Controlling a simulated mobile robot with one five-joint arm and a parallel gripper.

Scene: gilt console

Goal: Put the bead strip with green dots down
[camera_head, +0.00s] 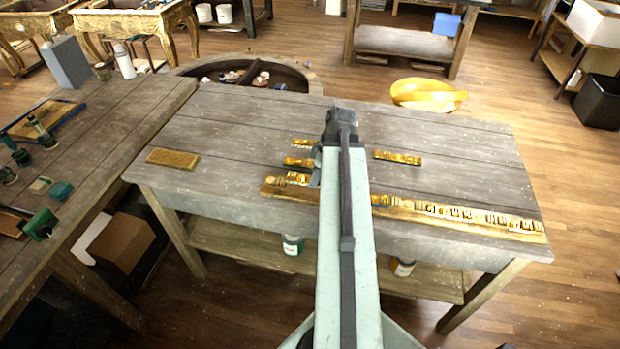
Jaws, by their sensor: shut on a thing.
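My arm reaches over the grey plank table (225,125) and hides most of my gripper (316,168); only a pale edge shows left of the arm. It is shut on a gilt bead strip (299,162), whose left end sticks out beside the arm. Its dots are too small to tell for sure. Another short gilt strip (304,143) shows behind it, and one more (397,158) lies right of the arm. A long gilt rail (520,229) runs along the front edge, bearing several ornament pieces; my arm covers its middle.
A small flat gilt plate (172,158) lies at the table's left. A second workbench (120,105) with bottles and tools adjoins on the left. A yellow bowl (428,94) is behind the table. The table's right rear and left middle are clear.

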